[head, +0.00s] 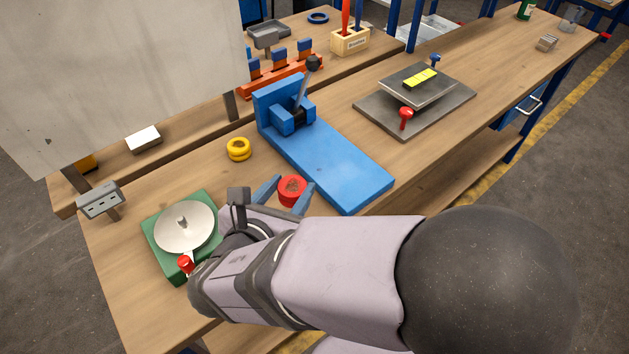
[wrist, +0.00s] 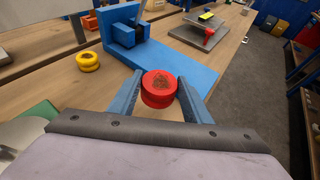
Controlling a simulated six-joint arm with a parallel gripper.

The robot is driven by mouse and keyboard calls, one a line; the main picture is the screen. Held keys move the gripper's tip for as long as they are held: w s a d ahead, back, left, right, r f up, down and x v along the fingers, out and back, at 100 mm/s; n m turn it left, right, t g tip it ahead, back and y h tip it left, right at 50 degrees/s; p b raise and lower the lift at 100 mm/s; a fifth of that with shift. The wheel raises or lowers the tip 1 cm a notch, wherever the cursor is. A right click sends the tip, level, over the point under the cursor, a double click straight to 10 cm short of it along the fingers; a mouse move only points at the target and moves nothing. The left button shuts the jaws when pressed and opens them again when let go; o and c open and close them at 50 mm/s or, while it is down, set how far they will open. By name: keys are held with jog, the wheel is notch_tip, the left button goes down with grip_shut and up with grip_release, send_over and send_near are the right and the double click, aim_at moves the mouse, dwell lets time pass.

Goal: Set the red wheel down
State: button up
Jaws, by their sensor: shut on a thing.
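The red wheel (head: 291,187) is a short round piece with a brown centre on top. My gripper (head: 290,192) is shut on it, one blue finger on each side. In the wrist view the red wheel (wrist: 159,87) sits upright between the fingertips of my gripper (wrist: 160,92), close to the near edge of the blue plate. I cannot tell whether its underside touches the bench or is a little above it.
A yellow wheel (head: 239,149) stands on the wooden bench (head: 140,185), left of the blue fixture (head: 335,170) with its lever. A green base with a grey disc (head: 185,228) is at the left. A grey plate stand (head: 415,100) is farther right.

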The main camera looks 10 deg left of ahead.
jog(key=shift+f, duration=4.05)
jog(key=shift+f+b, duration=0.1)
jog(key=shift+b, duration=0.2)
jog(key=shift+f, duration=0.15)
jog(key=o, duration=1.3)
jog(key=shift+c, duration=0.2)
jog(key=shift+r, duration=0.25)
jog(key=v, duration=1.2)
jog(key=shift+r+b, duration=0.1)
jog(key=shift+b, duration=0.3)
